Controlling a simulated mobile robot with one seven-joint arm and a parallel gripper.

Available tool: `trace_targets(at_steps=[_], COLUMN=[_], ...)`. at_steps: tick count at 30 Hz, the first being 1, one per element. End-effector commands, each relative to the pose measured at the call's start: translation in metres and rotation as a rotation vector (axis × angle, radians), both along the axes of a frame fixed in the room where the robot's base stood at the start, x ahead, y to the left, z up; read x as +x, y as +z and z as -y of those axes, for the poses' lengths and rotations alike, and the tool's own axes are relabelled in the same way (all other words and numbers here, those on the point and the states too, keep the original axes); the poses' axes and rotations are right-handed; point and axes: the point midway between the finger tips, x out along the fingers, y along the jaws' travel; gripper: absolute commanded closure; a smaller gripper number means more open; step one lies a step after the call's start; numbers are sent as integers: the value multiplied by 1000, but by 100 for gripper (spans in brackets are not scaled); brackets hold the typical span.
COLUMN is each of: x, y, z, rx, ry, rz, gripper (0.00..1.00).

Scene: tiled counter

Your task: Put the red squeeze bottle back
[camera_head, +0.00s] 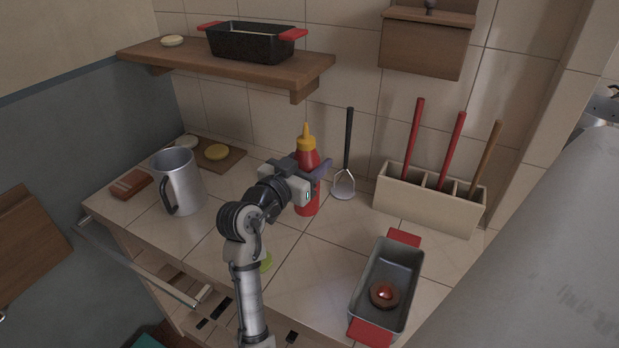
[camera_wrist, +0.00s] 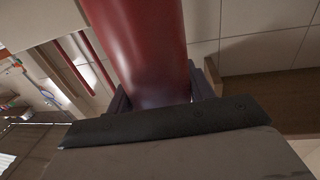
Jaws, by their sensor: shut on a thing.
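The red squeeze bottle (camera_head: 308,158) has a yellow cap and nozzle and stands upright near the back of the tiled counter (camera_head: 270,228). My gripper (camera_head: 311,172) is shut around its middle, coming from the front left. I cannot tell whether the bottle's base touches the counter. In the wrist view the red bottle (camera_wrist: 148,45) fills the upper middle, between the dark fingers of my gripper (camera_wrist: 160,98). Part of the bottle's middle is hidden by my gripper in the head view.
A spatula (camera_head: 345,180) leans on the wall right of the bottle. A utensil holder (camera_head: 425,202) stands farther right. A grey pan (camera_head: 363,290) holds a small round thing. A metal mug (camera_head: 178,180) is left. A shelf (camera_head: 225,64) bears a black dish (camera_head: 250,43).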

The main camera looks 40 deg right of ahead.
Motion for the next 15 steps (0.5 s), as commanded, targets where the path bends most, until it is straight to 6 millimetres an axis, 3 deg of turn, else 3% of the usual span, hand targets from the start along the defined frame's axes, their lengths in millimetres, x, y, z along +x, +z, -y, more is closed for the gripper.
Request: trace_targets(at_steps=[9, 15], x=[0, 0], y=[-39, -42], z=[0, 0], rx=[-1, -2], ry=[0, 0], rz=[-2, 1], gripper=[56, 56])
